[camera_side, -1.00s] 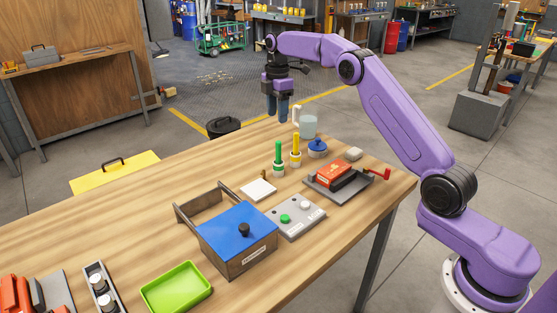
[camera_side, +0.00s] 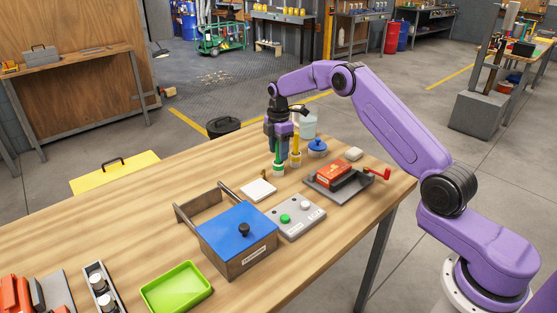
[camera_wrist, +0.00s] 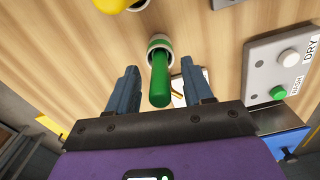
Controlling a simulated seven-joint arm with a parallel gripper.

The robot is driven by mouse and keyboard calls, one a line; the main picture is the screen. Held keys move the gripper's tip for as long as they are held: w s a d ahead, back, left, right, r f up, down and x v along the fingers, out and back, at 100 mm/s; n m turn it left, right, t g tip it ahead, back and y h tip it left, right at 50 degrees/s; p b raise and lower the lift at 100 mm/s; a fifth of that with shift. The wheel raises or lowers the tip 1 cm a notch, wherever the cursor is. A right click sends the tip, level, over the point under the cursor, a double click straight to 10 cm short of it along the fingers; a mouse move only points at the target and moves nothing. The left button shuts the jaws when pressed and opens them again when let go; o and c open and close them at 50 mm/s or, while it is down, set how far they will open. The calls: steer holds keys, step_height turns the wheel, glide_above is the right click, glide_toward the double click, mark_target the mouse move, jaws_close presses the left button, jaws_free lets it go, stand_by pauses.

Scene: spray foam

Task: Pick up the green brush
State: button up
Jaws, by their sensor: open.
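The green brush (camera_side: 278,158) stands upright in a small white holder (camera_side: 278,170) on the wooden table. In the wrist view the green brush (camera_wrist: 160,80) rises between my two blue fingers. My gripper (camera_side: 279,150) points down over the brush, with its fingers at the height of the handle. In the wrist view my gripper (camera_wrist: 162,78) is open, with a gap between each finger and the handle. The handle's top end is nearest the wrist camera.
A yellow brush (camera_side: 296,146) stands in its own holder close to the right. Behind are a clear jar (camera_side: 308,126) and a blue-lidded pot (camera_side: 317,147). A white pad (camera_side: 259,190), a button box (camera_side: 294,217) and a blue-lidded box (camera_side: 238,238) lie in front.

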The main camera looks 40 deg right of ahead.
steer(key=shift+f, duration=0.6)
jaws_close()
steer(key=shift+r, duration=0.1)
